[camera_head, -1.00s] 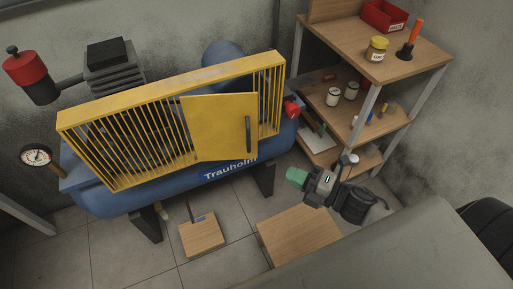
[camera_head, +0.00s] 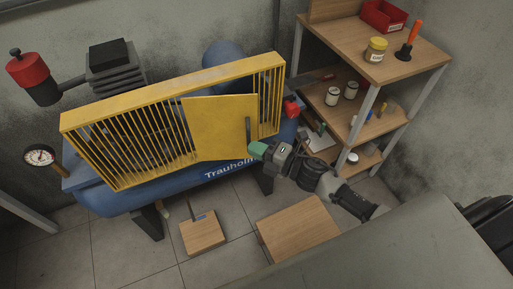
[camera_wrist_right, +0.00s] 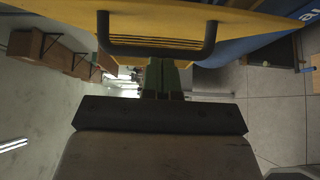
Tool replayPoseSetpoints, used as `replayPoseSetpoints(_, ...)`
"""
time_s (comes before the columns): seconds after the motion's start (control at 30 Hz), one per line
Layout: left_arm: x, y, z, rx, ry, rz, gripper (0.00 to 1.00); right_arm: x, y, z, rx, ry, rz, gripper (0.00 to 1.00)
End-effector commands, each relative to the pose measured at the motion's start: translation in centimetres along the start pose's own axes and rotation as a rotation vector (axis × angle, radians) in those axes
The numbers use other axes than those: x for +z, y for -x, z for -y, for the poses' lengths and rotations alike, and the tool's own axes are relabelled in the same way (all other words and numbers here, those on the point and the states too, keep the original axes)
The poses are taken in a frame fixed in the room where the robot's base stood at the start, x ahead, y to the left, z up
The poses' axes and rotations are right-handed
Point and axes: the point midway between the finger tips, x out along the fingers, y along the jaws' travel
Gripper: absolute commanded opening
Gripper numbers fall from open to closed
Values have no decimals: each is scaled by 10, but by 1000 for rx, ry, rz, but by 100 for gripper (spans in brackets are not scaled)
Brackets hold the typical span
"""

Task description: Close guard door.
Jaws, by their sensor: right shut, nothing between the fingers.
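The yellow guard door (camera_head: 218,128) is a flat panel on the slatted yellow guard (camera_head: 125,135) in front of the blue compressor tank. It stands swung out from the guard, with its dark handle (camera_head: 248,131) near its right edge. My right gripper (camera_head: 256,149) is shut and empty, its green fingertips beside the lower end of the handle. In the right wrist view the handle (camera_wrist_right: 157,50) spans the top in front of the yellow panel, and the green fingers (camera_wrist_right: 162,78) point toward it. I cannot tell whether they touch. My left gripper is not in view.
A wooden shelf unit (camera_head: 365,67) with jars and a red bin (camera_head: 384,16) stands at the right. A wooden block (camera_head: 203,234) and a larger wooden box (camera_head: 298,228) are on the tiled floor. A pressure gauge (camera_head: 40,156) sits at the left.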

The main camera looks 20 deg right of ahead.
Motion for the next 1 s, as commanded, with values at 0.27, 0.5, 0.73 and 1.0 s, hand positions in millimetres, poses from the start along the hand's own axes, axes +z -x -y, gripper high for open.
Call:
replayPoseSetpoints(0.27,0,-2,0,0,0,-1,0,2,-1,0,1,1,-7,0)
replayPoseSetpoints(0.5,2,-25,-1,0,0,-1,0,31,-12,4,2,11,-154,0)
replayPoseSetpoints(0.73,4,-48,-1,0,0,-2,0,58,-26,3,-1,6,-261,0)
replayPoseSetpoints(1.0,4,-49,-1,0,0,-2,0,68,-33,-1,-2,1,-262,0)
